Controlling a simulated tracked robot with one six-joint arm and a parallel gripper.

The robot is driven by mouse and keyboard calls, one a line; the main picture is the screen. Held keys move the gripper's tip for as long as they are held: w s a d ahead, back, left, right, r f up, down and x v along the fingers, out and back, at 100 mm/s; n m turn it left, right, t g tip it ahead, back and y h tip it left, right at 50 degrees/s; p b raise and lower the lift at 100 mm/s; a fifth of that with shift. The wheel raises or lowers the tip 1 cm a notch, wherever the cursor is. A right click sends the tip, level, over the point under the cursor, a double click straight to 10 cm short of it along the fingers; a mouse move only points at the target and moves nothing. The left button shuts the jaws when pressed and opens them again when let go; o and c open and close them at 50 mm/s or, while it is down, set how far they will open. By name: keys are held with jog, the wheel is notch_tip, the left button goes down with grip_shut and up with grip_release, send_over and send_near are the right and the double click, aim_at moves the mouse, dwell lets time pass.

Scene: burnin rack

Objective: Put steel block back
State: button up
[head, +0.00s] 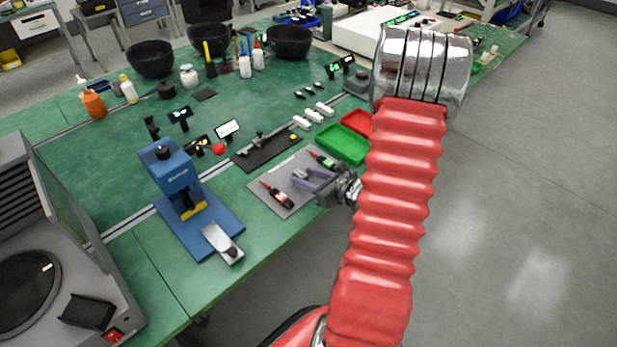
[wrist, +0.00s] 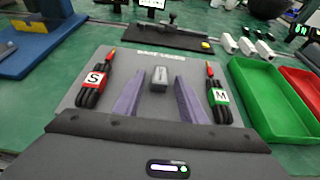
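The steel block (wrist: 160,79) is a small dark grey block on the grey mat (wrist: 112,63) in the wrist view. My gripper (wrist: 160,84) is open. Its two purple fingers reach forward on either side of the block, with clear gaps at both sides, and the block shows near the fingertips. I cannot tell how high the fingers are above the mat. In the head view my gripper (head: 306,180) is over the mat (head: 257,189) near the table's front edge; the block is not clearly made out there.
A black cable bundle marked S (wrist: 95,80) lies left of the fingers, another marked M (wrist: 219,98) right. A green tray (wrist: 268,105) and red tray (wrist: 304,88) stand to the right. A blue press (head: 180,190) stands left. A black fixture plate (wrist: 165,37) lies behind the mat.

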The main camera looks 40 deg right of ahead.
jog(key=shift+r, duration=0.1)
jog(key=v, duration=1.2)
dwell(0.9)
jog(key=w+a+r+n+g+y, duration=0.1)
jog(key=a+r+n+g+y, duration=0.25)
jog(key=a+n, duration=0.7)
jog(key=w+a+r+n+g+y, duration=0.1)
jog(key=a+r+n+g+y, duration=0.25)
jog(key=a+n, duration=0.75)
jog(key=s+a+r+n+h, duration=0.2)
jog(key=a+r+n+h, duration=0.1)
jog(key=a+r+n, duration=0.2)
jog(key=s+a+r+n+g+h, duration=0.1)
jog(key=s+a+r+n+h, duration=0.2)
jog(key=r+n, duration=0.3)
jog(key=shift+s+a+r+n+h, duration=0.35)
jog(key=shift+a+n+h, duration=0.45)
jog(key=shift+n, duration=0.75)
